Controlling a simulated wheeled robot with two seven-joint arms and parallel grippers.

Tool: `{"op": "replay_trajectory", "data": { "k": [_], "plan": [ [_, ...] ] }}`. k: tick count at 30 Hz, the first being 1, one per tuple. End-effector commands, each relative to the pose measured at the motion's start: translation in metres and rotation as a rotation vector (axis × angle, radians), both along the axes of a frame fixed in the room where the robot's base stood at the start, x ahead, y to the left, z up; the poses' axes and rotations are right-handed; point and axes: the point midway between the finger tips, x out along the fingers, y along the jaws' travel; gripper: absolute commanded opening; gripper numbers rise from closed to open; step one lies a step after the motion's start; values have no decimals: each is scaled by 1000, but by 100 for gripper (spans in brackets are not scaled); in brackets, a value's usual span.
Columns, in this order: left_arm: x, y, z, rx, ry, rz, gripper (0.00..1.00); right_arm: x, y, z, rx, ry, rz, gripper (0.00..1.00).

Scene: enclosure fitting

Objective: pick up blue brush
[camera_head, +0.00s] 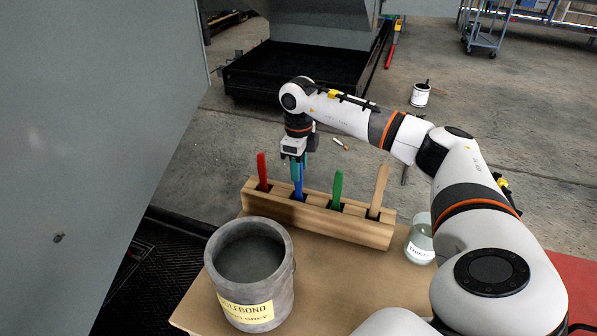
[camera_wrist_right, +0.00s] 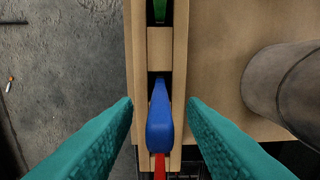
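The blue brush (camera_head: 297,185) stands handle up in a slot of the wooden rack (camera_head: 320,222), between the red and green brushes. It also shows in the right wrist view as a blue handle (camera_wrist_right: 159,118). My right gripper (camera_head: 298,165) is directly above the rack, pointing down at the blue handle's top. In the right wrist view its teal fingers (camera_wrist_right: 160,106) are open, one on each side of the blue handle, with a gap on both sides. The brush's lower end is hidden in the rack. My left gripper is not in view.
The rack also holds a red brush (camera_head: 262,172), a green brush (camera_head: 337,190) and a plain wooden-handled one (camera_head: 378,190). A grey bucket (camera_head: 286,250) stands in front, and a glass jar (camera_head: 420,242) stands to the right. A large grey panel (camera_head: 90,130) fills the left.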

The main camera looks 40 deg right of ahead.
Motion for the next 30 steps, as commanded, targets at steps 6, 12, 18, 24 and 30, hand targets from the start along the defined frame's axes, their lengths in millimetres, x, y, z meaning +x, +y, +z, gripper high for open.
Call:
{"op": "replay_trajectory", "data": {
  "k": [6,12,18,24,30],
  "plan": [
    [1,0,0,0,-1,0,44,0,0,0,0,0,0,5],
    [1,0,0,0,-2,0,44,0,0,1,0,-1,0,0],
    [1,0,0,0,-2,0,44,0,0,2,0,-1,0,0],
    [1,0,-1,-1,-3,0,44,1,0,19,0,-4,0,0],
    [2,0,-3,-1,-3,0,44,1,0,55,1,-6,0,0]
  ]
}}
